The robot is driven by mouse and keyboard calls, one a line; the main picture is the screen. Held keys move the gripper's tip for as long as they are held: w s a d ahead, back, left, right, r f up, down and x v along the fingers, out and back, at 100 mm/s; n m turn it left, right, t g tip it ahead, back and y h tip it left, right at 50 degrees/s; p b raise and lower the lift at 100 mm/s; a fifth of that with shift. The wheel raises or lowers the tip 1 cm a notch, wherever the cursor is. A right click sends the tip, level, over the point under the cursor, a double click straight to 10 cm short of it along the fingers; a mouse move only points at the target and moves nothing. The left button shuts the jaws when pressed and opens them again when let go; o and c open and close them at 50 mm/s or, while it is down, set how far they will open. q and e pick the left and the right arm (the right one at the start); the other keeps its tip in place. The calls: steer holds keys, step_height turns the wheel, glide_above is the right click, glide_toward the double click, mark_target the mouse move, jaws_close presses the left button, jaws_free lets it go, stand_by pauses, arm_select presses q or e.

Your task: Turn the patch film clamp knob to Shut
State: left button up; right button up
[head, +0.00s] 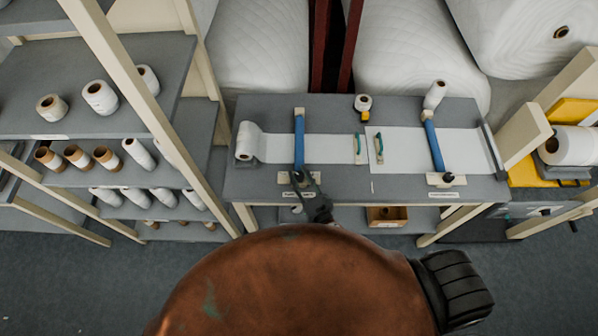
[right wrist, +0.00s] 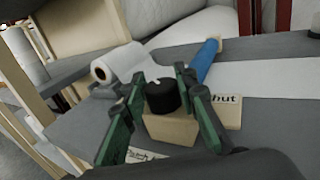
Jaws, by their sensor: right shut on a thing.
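The clamp knob (right wrist: 163,98) is a black cylinder on a pale wooden block (right wrist: 171,128) at the end of a blue bar (head: 299,140). In the right wrist view, a label reading "hut" (right wrist: 229,112) lies right of the block, its first letter hidden by a finger. Another label (right wrist: 148,156), partly covered, lies at its front. My right gripper (head: 314,198) reaches the block from the front; its green-edged fingers (right wrist: 160,82) stand on both sides of the knob, shut on it. A pale mark shows on the knob's top; its exact direction is unclear. My left gripper is not in view.
A white film roll (head: 246,142) lies left of the bar on the grey table (head: 400,187). A second blue bar (head: 433,143) with its own block (head: 446,180) stands to the right. Green-handled tools lie between them. Shelves of rolls stand left; a wooden box (head: 387,216) sits below.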

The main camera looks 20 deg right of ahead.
steer(key=m+h, duration=0.2)
steer(key=h, duration=0.1)
steer(key=shift+a, duration=0.1)
steer(key=shift+m+h+b, duration=0.5)
steer(key=shift+m+h, duration=0.5)
steer(key=shift+h, duration=0.6)
steer(key=o, duration=1.2)
steer(key=s, duration=0.4)
steer(key=s+a, duration=0.1)
steer(key=s, duration=0.3)
steer(key=s+a, duration=0.1)
steer(key=s, duration=0.3)
steer(key=shift+w, duration=0.1)
